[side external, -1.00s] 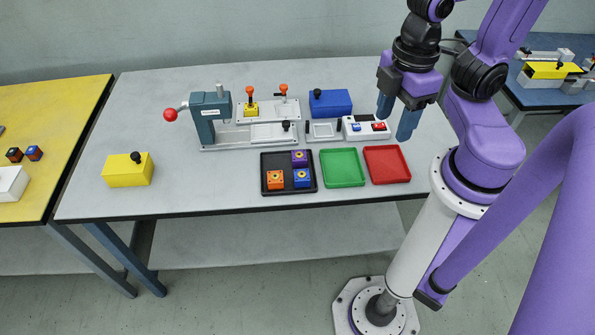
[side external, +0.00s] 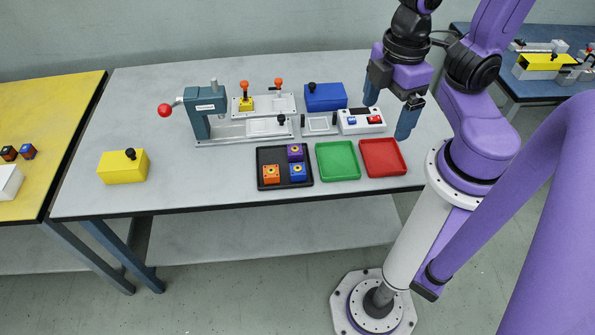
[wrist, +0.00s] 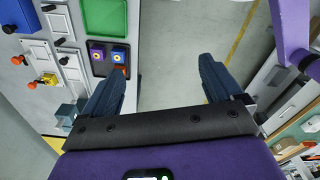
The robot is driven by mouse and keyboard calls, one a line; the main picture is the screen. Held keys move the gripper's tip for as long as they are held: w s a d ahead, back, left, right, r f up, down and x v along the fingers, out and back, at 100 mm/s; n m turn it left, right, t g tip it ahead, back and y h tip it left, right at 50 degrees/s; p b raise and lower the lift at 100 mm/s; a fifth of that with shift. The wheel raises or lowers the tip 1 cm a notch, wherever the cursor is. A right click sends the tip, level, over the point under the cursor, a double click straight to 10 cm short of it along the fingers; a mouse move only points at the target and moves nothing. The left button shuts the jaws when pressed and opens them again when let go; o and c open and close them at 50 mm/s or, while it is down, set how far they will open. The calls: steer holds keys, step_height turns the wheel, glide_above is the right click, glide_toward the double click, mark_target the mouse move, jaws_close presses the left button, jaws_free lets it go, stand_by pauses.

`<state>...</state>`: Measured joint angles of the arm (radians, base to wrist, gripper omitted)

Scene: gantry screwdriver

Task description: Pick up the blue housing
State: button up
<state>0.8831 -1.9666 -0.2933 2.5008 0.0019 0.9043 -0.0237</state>
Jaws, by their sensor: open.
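The blue housing (side external: 298,171) is a small blue block with a round yellowish mark on top. It sits in the front right of the black tray (side external: 267,154), beside an orange housing (side external: 271,174) and in front of a purple housing (side external: 295,153). My gripper (side external: 389,105) is open and empty, high above the right side of the bench and well to the right of the blue housing. In the wrist view the blue housing (wrist: 118,54) shows left of the open fingers (wrist: 163,65); the left finger partly hides the orange housing.
A green tray (side external: 338,160) and a red tray (side external: 383,157) lie right of the black tray. Behind stand a teal press (side external: 206,110) with a red ball handle, fixtures with orange knobs, a blue box (side external: 325,97) and a switch panel (side external: 361,121). A yellow box (side external: 123,167) stands at left.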

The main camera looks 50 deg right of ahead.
steer(key=w+a+f+n, duration=0.25)
steer(key=w+f, duration=0.25)
steer(key=w, duration=0.6)
steer(key=n, duration=0.3)
glide_above(298, 168)
step_height(298, 168, down, 5)
steer(key=f, duration=1.2)
steer(key=shift+w+d+f, duration=0.15)
steer(key=shift+w+f, duration=0.05)
steer(key=shift+f, duration=0.15)
steer(key=shift+s+f, duration=0.15)
steer(key=shift+f, duration=2.45)
steer(key=c, duration=1.2)
